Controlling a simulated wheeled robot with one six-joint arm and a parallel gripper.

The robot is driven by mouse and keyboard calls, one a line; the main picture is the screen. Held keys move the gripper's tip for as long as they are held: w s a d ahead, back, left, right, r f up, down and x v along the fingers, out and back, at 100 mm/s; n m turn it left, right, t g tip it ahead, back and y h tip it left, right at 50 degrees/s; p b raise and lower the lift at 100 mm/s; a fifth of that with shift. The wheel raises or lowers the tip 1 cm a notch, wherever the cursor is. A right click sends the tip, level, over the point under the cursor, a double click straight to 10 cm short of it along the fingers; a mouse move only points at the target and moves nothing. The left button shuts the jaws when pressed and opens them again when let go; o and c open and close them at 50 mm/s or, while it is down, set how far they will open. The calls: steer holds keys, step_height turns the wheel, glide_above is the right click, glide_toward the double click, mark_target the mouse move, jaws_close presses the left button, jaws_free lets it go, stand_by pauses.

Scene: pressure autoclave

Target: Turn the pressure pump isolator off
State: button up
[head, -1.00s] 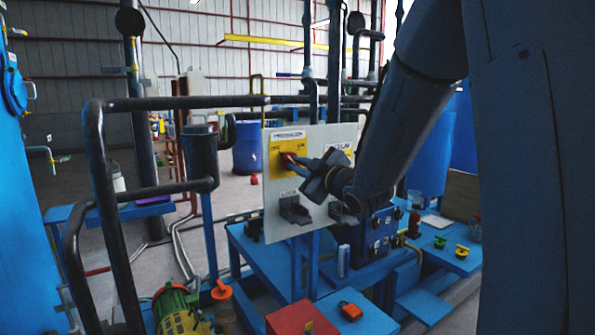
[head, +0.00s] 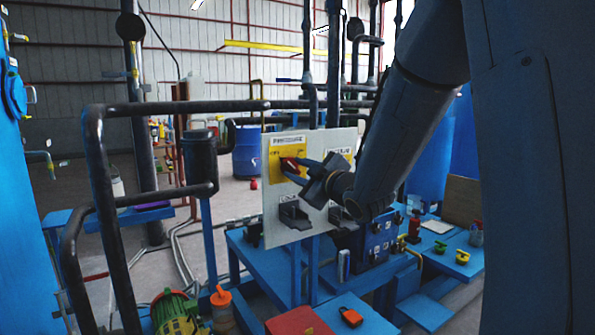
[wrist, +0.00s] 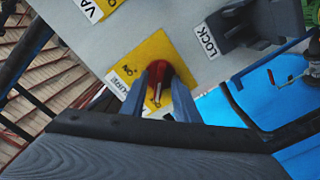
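The pressure isolator is a red knob (head: 289,164) on a yellow plate (head: 276,173) labelled "PRESSURE", at the upper left of a pale upright panel (head: 272,222). My gripper (head: 299,171) is at the knob, with one finger on each side of it. In the wrist view the fingers (wrist: 163,90) flank the red knob (wrist: 159,71) closely and seem to press on its sides. An "ON" mark shows on the yellow plate (wrist: 172,48) beside the knob. The fingers hide part of the knob and of the plate's lettering.
A second yellow plate (head: 338,160) sits to the right, partly behind my gripper. Dark lock brackets (head: 293,214) jut from the panel below, beside a "LOCK" label. Dark pipes (head: 95,170) stand to the left. A blue bench (head: 262,262) lies beneath the panel.

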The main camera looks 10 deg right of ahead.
steer(key=v, duration=0.7)
steer(key=shift+s+b, duration=0.3)
steer(key=shift+b, duration=0.1)
steer(key=shift+d, duration=0.1)
steer(key=s+d+f+m+g+h, duration=0.1)
steer(key=s+f+m+g+h, duration=0.15)
steer(key=f, duration=0.25)
steer(key=s+d+f+m+g+h+p, duration=0.1)
steer(key=s+f+m+g, duration=0.15)
steer(key=f, duration=0.35)
steer(key=s+d+f+m+g+h, duration=0.1)
steer(key=f+m+g+h, duration=0.15)
steer(key=f, duration=0.25)
steer(key=s+a+f+m+g, duration=0.1)
steer(key=s+a+f+g, duration=0.1)
steer(key=s, duration=0.5)
steer(key=s+a+f+m+g+p, duration=0.1)
steer(key=s+a+f+m+g, duration=0.1)
steer(key=s+f+g, duration=0.2)
steer(key=s+a+f+m+g, duration=0.2)
steer(key=s+g, duration=0.1)
steer(key=s, duration=0.8)
steer(key=shift+f+g, duration=0.35)
steer(key=shift+f, duration=0.05)
